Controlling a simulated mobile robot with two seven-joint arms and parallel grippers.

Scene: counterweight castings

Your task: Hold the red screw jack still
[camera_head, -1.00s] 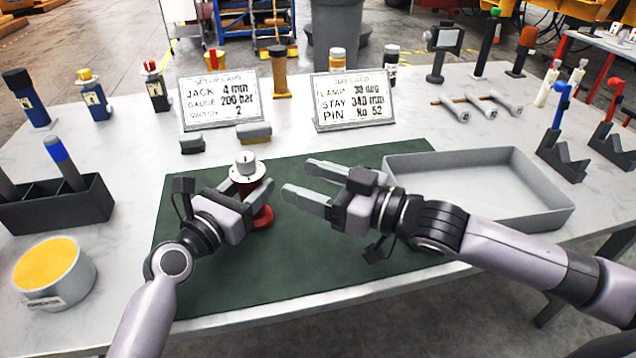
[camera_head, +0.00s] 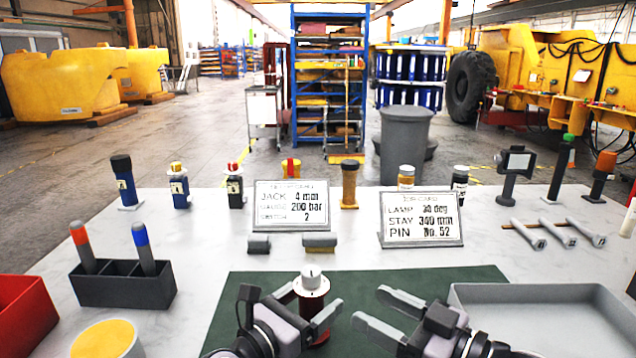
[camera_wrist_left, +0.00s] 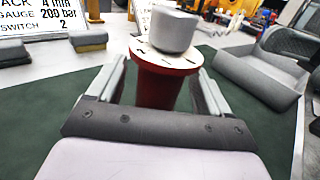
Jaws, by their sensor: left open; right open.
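The red screw jack (camera_head: 312,290) stands upright on the green mat (camera_head: 400,278), with a white marked disc and a grey knob on top. My left gripper (camera_head: 311,302) is open around the jack, one finger on each side. In the left wrist view the jack's red body (camera_wrist_left: 160,88) stands between the two fingers, and its foot is hidden by the gripper. I cannot tell whether a finger touches it. My right gripper (camera_head: 378,310) is open and empty, to the right of the jack.
A grey tray (camera_head: 470,292) lies to the right. Two cards stand behind the mat: the setup card (camera_head: 291,206) and the job card (camera_head: 421,219). A dark holder (camera_head: 122,290) with two handled tools and a yellow-topped tin (camera_head: 105,340) are at the left.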

